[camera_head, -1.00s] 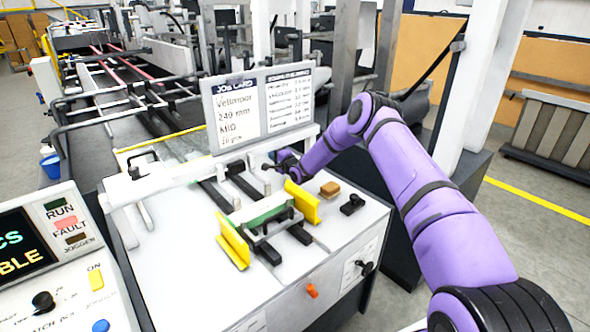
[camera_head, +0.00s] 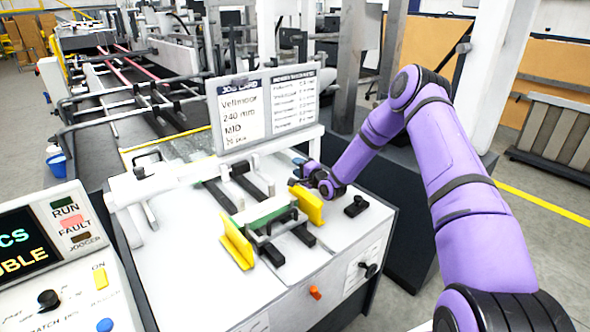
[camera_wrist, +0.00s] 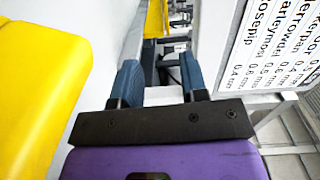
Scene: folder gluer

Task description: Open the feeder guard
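A clear panel with a yellow edge (camera_head: 165,140), which looks like the feeder guard, lies behind the white crossbar and job card in the head view. It looks lowered; its handle cannot be made out for certain. My gripper (camera_head: 298,172) is to the right of it, low over the white table (camera_head: 190,290), just behind the right yellow side guide (camera_head: 308,204). In the wrist view my gripper (camera_wrist: 160,80) has its two blue fingers apart, with no object clearly held between them. The guard cannot be identified in the wrist view.
A green-topped stack (camera_head: 264,212) sits between the yellow guides. A black knob piece (camera_head: 355,206) is on the table's right. The control panel (camera_head: 65,260) is at left.

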